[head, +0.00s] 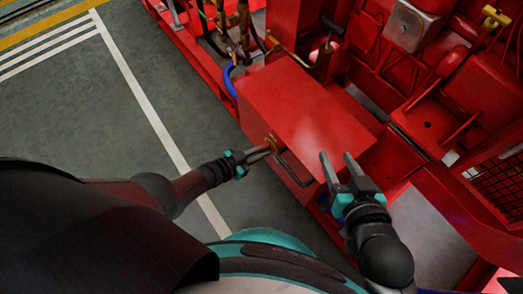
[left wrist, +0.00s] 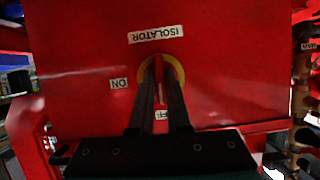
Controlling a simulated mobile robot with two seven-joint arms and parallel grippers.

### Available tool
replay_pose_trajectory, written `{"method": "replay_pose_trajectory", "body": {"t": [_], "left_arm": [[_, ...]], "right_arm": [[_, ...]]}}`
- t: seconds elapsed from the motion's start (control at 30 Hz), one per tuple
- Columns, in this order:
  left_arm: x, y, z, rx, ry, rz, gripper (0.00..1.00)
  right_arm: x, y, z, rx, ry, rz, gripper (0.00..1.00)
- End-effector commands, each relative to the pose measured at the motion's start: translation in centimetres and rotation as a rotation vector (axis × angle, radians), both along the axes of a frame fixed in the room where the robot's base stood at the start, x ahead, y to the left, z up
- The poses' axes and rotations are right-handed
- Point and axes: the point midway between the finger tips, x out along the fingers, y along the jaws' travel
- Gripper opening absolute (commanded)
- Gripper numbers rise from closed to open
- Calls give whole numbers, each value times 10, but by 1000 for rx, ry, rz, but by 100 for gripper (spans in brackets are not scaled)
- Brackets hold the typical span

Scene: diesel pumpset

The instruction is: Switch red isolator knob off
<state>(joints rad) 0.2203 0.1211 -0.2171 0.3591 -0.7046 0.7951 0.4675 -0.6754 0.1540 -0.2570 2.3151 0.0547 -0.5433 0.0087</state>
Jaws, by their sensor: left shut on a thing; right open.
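The red isolator knob (left wrist: 159,78) sits on a yellow ring (left wrist: 178,70) on the face of a red box. In the left wrist view, my left gripper (left wrist: 160,68) is shut on the knob, a dark finger on each side. The visible red strip runs up and down in the picture, in line with the partly hidden OFF label (left wrist: 161,115). The ON label (left wrist: 119,84) is to the left. In the head view my left gripper (head: 272,146) is at the box's side. My right gripper (head: 337,162) is open and empty near the box's front corner.
The red box (head: 300,105) stands on the red pumpset, with a bent dark handle (head: 290,172) close to my left gripper. An upside-down ISOLATOR label (left wrist: 156,34) is above the knob. Grey floor (head: 80,110) lies clear at left.

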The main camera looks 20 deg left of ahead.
Motion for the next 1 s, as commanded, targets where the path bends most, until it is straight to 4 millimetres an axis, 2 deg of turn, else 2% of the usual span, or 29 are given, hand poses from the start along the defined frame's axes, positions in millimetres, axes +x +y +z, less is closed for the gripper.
{"method": "replay_pose_trajectory", "body": {"t": [0.47,0.5,0.73,1.0], "left_arm": [[0,-1,1,-13,6,-1,0],[0,-1,1,-13,6,-1,18],[0,-1,0,-12,7,-1,44],[0,0,0,-11,7,0,45]], "right_arm": [[0,1,0,3,-2,1,50],[0,1,0,3,-2,1,50],[0,1,0,2,-2,2,50],[-1,1,-1,2,-1,3,50]]}}
